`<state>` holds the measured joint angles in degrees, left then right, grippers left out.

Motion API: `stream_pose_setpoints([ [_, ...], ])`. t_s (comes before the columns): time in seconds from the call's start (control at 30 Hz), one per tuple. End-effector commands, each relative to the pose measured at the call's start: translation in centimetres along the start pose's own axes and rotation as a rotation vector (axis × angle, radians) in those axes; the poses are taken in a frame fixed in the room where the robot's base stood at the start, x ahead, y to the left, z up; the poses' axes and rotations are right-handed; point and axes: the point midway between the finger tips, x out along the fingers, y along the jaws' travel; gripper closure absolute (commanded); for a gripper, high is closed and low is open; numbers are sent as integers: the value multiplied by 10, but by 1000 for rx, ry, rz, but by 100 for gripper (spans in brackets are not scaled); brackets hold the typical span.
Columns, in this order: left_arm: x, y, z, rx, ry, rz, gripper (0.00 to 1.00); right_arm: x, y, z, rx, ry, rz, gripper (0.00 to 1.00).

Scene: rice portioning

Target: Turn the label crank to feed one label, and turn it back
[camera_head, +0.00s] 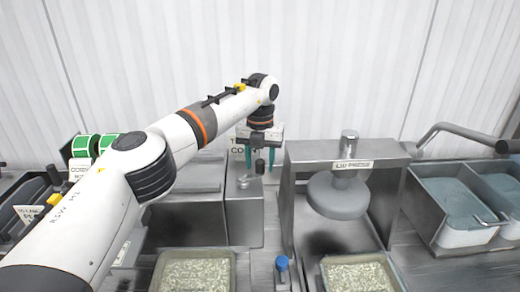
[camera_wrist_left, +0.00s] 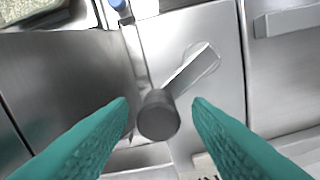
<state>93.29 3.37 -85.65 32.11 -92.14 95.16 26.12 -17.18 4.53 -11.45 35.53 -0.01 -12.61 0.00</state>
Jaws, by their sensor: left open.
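The label crank (camera_wrist_left: 187,72) is a flat metal arm with a dark round knob (camera_wrist_left: 158,117), mounted on a steel box. In the head view the knob (camera_head: 260,166) stands up above the top of that box (camera_head: 245,205). My left gripper (camera_head: 261,158) reaches over the box from above with its teal fingers pointing down. In the left wrist view its fingertips (camera_wrist_left: 161,107) are open, one on each side of the knob, with visible gaps. My left gripper partly hides the far side of the box in the head view. My right gripper is in neither view.
The lid press (camera_head: 352,163) stands just right of the crank box. Rice trays (camera_head: 156,281) sit in front, with a blue-capped object (camera_head: 282,264) between them.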

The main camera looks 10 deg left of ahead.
Motion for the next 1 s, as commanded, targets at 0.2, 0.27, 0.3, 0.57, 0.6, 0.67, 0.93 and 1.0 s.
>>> stream_pose_setpoints([
  [0.2, -35, 1, -1, -2, 5, 1, 55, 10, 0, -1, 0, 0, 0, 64],
  [0.27, -49, 1, 0, -1, 5, 2, 55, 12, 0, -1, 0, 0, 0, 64],
  [0.3, -61, 1, -1, -3, 5, 2, 55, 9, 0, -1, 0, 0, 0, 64],
  [0.57, -109, 0, 0, -2, 2, 1, 55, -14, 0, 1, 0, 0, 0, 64],
  [0.6, -112, 0, 0, -2, 1, 1, 55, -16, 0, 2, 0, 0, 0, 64],
  [0.67, -116, 0, 0, 0, 1, 0, 55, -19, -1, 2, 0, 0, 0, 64],
  [0.93, -117, 0, 0, -1, 1, 0, 55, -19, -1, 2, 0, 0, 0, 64],
  [1.0, -117, 0, 0, -1, 1, 0, 55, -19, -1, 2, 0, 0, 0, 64],
])
